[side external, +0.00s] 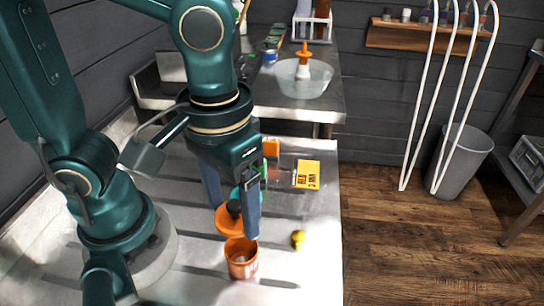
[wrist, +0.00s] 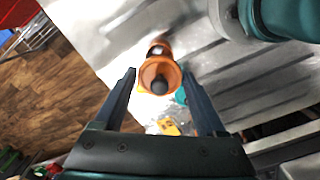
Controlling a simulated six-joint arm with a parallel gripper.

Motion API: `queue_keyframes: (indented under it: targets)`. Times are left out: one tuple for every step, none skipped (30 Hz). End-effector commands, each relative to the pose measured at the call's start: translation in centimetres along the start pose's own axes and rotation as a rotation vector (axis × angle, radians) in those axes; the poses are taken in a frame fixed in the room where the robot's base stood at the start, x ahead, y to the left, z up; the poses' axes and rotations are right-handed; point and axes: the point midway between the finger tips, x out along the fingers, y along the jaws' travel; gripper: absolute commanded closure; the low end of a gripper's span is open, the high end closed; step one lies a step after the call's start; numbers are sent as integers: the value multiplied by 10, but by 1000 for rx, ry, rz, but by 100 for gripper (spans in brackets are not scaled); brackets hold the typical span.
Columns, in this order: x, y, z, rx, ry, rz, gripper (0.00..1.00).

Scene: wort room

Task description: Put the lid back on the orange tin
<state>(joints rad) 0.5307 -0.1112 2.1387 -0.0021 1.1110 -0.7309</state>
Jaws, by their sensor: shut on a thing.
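My gripper (side external: 232,222) points down over the metal worktop. It is shut on the orange lid (side external: 226,224), a disc with a dark round knob, with one finger on each side of its rim. In the wrist view, the lid (wrist: 147,73) sits between my fingertips (wrist: 160,73) with its knob facing the camera. The orange tin (side external: 242,262) stands upright on the worktop, in front of the lid in the side view. In the wrist view, the tin (wrist: 159,47) shows just beyond the lid, which hides part of it.
A small yellow object (side external: 298,239) lies right of the tin. A yellow card (side external: 307,174) with dark lettering lies farther back, by a clear item. A translucent bowl (side external: 290,84) stands on the back counter. The worktop's right edge drops to a wooden floor (side external: 430,245).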

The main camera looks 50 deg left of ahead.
Motion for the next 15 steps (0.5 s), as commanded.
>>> queue_keyframes:
  targets:
    - [1, 1, 1, 6, -1, -1, 80]
    - [3, 1, 1, 7, -1, -1, 80]
    - [5, 1, 1, 8, -2, -1, 80]
    - [7, 0, 1, 7, -3, -2, 80]
    - [9, 0, 1, 7, -4, -3, 80]
    - [12, 0, 1, 7, -3, -3, 80]
    - [14, 0, 1, 7, -4, -3, 80]
    - [17, 0, 1, 6, -4, -3, 80]
    - [21, 0, 1, 6, -4, -3, 80]
    - [24, 0, 1, 6, -4, -4, 80]
    - [27, 0, 1, 6, -5, -4, 80]
    - [31, 0, 1, 6, -5, -4, 80]
    - [34, 0, 1, 6, -4, -3, 80]
    - [36, 0, 1, 6, -5, -4, 80]
    - [40, 0, 1, 6, -4, -3, 80]
